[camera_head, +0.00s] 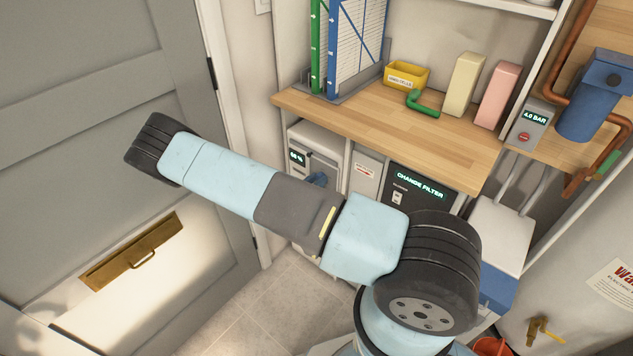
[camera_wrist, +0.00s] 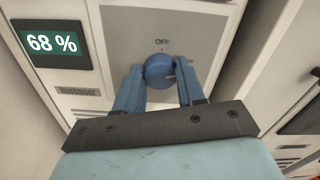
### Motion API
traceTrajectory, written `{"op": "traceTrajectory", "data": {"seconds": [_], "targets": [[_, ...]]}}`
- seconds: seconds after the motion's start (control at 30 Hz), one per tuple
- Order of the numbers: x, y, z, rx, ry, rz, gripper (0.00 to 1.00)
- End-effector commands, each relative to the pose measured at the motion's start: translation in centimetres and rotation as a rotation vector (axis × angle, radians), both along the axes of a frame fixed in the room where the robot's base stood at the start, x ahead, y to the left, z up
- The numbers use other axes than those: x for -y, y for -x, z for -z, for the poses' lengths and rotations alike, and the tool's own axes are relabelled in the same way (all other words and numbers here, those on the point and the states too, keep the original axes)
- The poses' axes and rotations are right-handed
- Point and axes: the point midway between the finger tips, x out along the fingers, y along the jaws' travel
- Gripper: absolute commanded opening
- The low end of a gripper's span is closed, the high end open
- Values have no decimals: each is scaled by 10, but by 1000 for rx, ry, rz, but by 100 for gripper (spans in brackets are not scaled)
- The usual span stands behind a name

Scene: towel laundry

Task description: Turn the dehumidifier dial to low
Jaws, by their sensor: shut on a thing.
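The dehumidifier (camera_head: 299,141) is a pale cabinet under the wooden counter, mostly hidden behind my arm in the head view. In the wrist view its grey control panel (camera_wrist: 125,28) carries a round blue dial (camera_wrist: 160,71). The word OFF stands above the dial, and a partly hidden label is at its right. The dehumidifier display (camera_wrist: 53,43) reads 68 %. My gripper (camera_wrist: 160,82) has its two blue fingers on either side of the dial and is shut on it. In the head view only a small blue part of my gripper (camera_head: 318,179) shows beside the cabinet.
The wooden counter (camera_head: 440,150) overhangs the dehumidifier. A dark panel (camera_head: 420,187) reading CHANGE FILTER is to the right. A yellow bin (camera_head: 406,75), a green pipe piece (camera_head: 422,105) and two blocks stand on the counter. A grey door (camera_head: 75,100) is at left; tiled floor shows below.

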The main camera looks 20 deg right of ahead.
Motion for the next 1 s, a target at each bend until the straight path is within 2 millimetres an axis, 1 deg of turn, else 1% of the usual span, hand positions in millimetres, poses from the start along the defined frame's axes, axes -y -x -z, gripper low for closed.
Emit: {"op": "traceTrajectory", "data": {"seconds": [0.3, 0.7, 0.73, 0.97, 1.0], "targets": [[-2, -3, -1, -65, 44, -5, 8], [-3, -4, -1, -69, 48, -7, 8], [-3, -4, -1, -69, 48, -7, 42], [-2, -2, -1, -71, 48, -4, 64], [-1, -2, -1, -71, 48, -3, 64]]}}
